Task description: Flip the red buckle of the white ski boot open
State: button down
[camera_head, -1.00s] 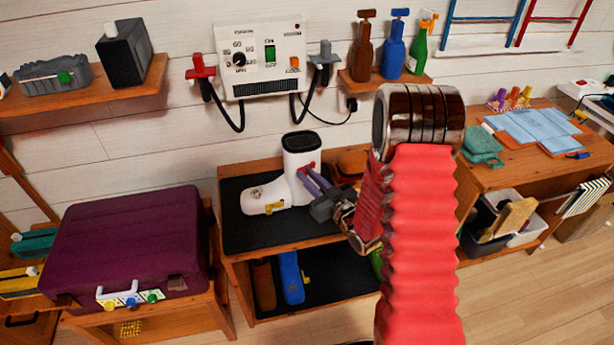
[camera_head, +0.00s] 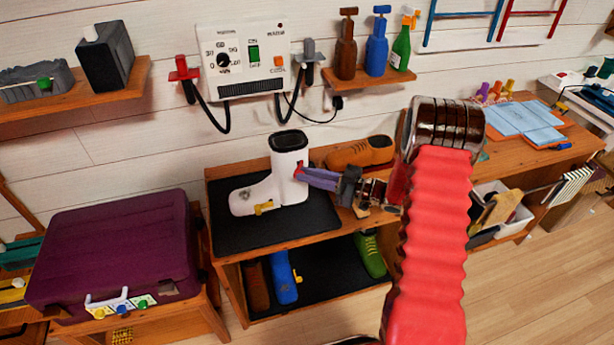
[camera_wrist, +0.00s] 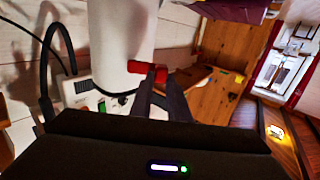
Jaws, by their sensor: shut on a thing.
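The white ski boot (camera_head: 272,188) stands upright on the dark mat of the wooden bench, its toe to the left. Its red buckle (camera_head: 299,167) is on the right side of the shaft, and a yellow buckle (camera_head: 264,207) sits lower at the foot. My gripper (camera_head: 302,173) reaches in from the right, its fingers at the red buckle. In the wrist view my fingers (camera_wrist: 155,78) are shut on the red buckle (camera_wrist: 147,67), beside the white shaft (camera_wrist: 118,35). The fingers partly hide the buckle, so how far it is flipped is hard to tell.
A white control panel (camera_head: 248,62) with hanging cables is on the wall above. A purple suitcase (camera_head: 115,255) stands at left. The lower shelf (camera_head: 325,270) holds other footwear.

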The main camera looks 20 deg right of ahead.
jog(key=shift+d+n+g+y, duration=0.35)
jog(key=shift+n+g+y, duration=0.3)
jog(key=shift+g, duration=0.25)
jog(key=shift+w, duration=0.1)
jog(key=c, duration=1.7)
grip_release()
jog(key=shift+d, duration=0.1)
jog(key=shift+d, duration=0.1)
jog(key=v, duration=1.3)
jog(key=shift+d, duration=0.3)
